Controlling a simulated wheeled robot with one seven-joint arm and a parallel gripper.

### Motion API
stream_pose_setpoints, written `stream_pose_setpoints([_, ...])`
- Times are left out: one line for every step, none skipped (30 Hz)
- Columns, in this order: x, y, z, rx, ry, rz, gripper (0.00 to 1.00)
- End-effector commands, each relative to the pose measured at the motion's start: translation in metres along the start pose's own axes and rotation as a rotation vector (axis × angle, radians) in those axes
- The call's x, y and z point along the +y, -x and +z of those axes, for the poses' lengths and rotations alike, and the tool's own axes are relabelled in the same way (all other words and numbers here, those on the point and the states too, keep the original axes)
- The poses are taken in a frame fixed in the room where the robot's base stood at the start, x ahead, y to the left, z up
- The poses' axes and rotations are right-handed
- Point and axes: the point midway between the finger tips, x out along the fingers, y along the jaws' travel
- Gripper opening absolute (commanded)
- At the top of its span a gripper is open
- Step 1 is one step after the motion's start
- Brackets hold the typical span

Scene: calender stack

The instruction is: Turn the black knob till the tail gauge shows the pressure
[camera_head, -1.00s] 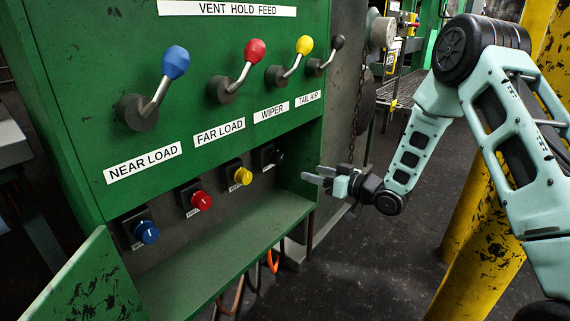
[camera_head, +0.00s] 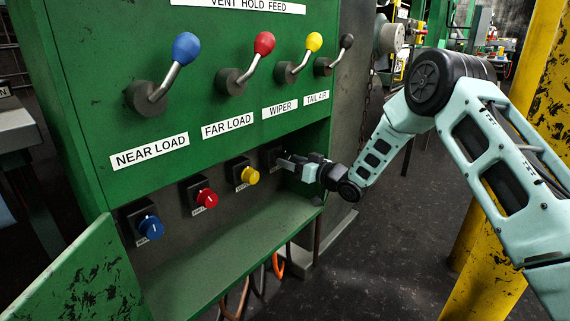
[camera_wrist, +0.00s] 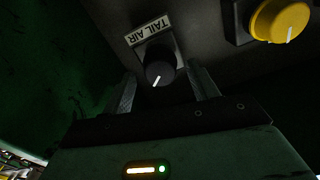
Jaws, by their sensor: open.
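The black knob (camera_wrist: 160,65) shows in the wrist view with a white pointer line, under a plate marked TAIL AIR (camera_wrist: 149,29). My gripper (camera_wrist: 163,85) is open, with one finger on each side of the knob's lower part as seen there. I cannot tell whether the fingers touch it. In the head view my gripper (camera_head: 284,162) reaches into the recess of the green cabinet at the right end of the knob row. It hides most of the black knob there. No tail gauge can be made out in either view.
The yellow knob (camera_head: 250,176), red knob (camera_head: 207,198) and blue knob (camera_head: 151,227) sit to the left in the recess. A green shelf (camera_head: 235,240) runs below them. Several levers, including the black one (camera_head: 334,57), stand above. A yellow post (camera_head: 500,230) is at right.

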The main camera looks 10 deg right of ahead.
Motion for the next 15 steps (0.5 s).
stream_pose_setpoints([0.000,-0.008,0.002,0.001,0.002,-0.002,0.59])
stream_pose_setpoints([0.000,-0.012,0.002,0.000,0.002,-0.002,0.59])
stream_pose_setpoints([0.000,-0.016,0.002,0.001,0.002,-0.002,0.59])
stream_pose_setpoints([0.000,-0.019,0.002,0.000,0.002,-0.002,0.59])
stream_pose_setpoints([0.000,-0.022,0.002,-0.001,0.001,-0.001,0.59])
stream_pose_setpoints([0.000,-0.025,0.001,-0.001,0.001,-0.001,0.59])
stream_pose_setpoints([0.000,-0.026,0.001,0.000,0.001,-0.001,0.59])
stream_pose_setpoints([0.000,-0.028,0.001,0.000,0.000,-0.001,0.59])
stream_pose_setpoints([0.000,-0.029,0.000,0.000,0.000,-0.001,0.59])
stream_pose_setpoints([0.000,-0.029,0.000,0.000,0.000,-0.001,0.59])
stream_pose_setpoints([0.000,-0.029,0.000,0.000,0.000,0.000,0.59])
stream_pose_setpoints([0.000,-0.030,0.000,-0.001,0.000,0.000,0.59])
stream_pose_setpoints([0.000,-0.030,0.000,-0.001,0.000,0.000,0.59])
stream_pose_setpoints([0.000,-0.030,0.000,-0.001,0.000,0.000,0.59])
stream_pose_setpoints([0.000,-0.030,0.000,-0.001,0.000,0.000,0.59])
